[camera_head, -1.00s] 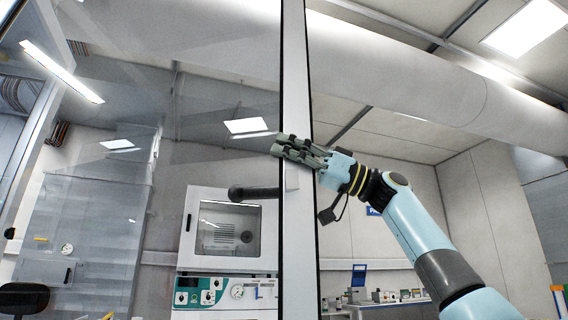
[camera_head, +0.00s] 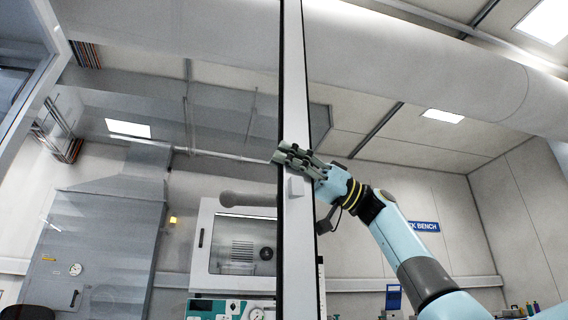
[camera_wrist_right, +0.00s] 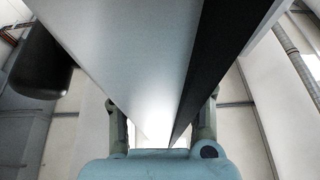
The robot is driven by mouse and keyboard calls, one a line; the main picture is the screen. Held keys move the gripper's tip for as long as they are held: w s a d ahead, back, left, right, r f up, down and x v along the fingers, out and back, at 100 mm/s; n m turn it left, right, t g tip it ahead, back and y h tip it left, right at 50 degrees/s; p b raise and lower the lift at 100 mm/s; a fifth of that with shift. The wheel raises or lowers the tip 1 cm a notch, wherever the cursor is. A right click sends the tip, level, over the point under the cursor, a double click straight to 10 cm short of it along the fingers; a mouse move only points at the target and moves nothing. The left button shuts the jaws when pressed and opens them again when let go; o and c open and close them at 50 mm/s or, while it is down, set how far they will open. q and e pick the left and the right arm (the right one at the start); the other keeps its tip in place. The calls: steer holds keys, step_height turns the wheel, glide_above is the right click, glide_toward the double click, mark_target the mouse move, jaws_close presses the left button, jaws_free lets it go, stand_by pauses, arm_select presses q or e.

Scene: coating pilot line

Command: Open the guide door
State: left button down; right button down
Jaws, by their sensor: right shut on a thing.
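The guide door (camera_head: 293,90) is a clear glass panel with a white upright edge frame with black seals, standing upright in the middle of the head view. A grey bar handle (camera_head: 248,199) sticks out to the left of the frame; a dark rounded end, probably the same handle (camera_wrist_right: 40,62), shows at the left in the wrist view. My right gripper (camera_head: 288,158) reaches in from the right and is shut on the frame, just above a small white block on it. In the wrist view its fingers (camera_wrist_right: 160,125) straddle the white frame (camera_wrist_right: 125,45); their tips are largely hidden. My left gripper is out of view.
Behind the glass stand a white oven-like cabinet (camera_head: 203,246) with a window and a tall grey metal cabinet (camera_head: 100,240). A large white duct (camera_head: 420,65) runs overhead. Right of the door, a blue sign (camera_head: 423,226) hangs on the wall above a bench area.

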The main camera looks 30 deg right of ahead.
steer(key=shift+f, duration=0.1)
steer(key=c, duration=1.1)
jaws_free()
steer(key=shift+w, duration=0.1)
steer(key=shift+o, duration=0.5)
steer(key=v, duration=1.2)
